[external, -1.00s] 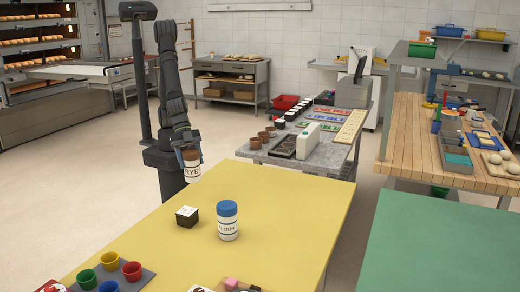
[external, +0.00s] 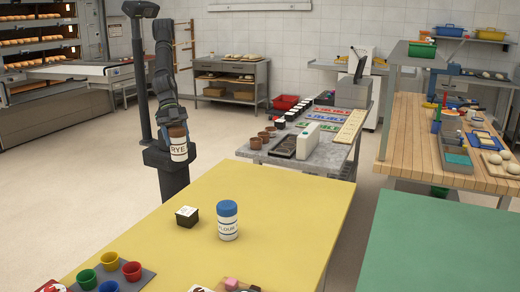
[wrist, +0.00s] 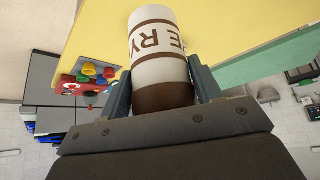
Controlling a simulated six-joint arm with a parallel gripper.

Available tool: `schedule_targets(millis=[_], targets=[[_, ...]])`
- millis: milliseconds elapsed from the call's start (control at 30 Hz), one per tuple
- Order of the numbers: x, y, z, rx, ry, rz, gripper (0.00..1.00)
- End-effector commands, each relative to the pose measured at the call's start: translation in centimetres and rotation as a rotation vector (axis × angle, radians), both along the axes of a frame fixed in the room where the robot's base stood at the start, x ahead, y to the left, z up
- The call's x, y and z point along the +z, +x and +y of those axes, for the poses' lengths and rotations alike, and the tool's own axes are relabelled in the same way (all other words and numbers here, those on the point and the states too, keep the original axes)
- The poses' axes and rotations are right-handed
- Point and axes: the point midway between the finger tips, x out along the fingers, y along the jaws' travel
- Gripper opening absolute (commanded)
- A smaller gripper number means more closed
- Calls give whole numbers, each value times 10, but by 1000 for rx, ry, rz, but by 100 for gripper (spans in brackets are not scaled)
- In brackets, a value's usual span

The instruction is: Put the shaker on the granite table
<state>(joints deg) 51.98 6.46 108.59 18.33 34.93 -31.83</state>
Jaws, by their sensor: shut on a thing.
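In the wrist view the shaker (wrist: 158,50) sits between the two fingers of my gripper (wrist: 162,88), brown cap toward the palm. The granite table (external: 320,166), grey and speckled, stands to the right of my arm, beyond the yellow table. A blue-capped flour shaker (external: 228,222) stands upright on the yellow table.
The granite table carries brown pots (external: 256,143), a dark tray (external: 282,146), a white container (external: 307,142), coloured stencils and a row of small dark pots. A dark box (external: 187,217) and coloured cups stand on the yellow table (external: 290,200). Open floor lies left of my arm.

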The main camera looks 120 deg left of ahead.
Motion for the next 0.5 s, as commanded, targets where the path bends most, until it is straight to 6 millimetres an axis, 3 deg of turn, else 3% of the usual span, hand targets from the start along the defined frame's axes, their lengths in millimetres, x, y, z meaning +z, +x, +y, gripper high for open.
schedule_targets(millis=[267, 500], targets=[[0, 56, 33, 149, 3, 4, 30], [3, 128, 93, 361, 4, 8, 30]])
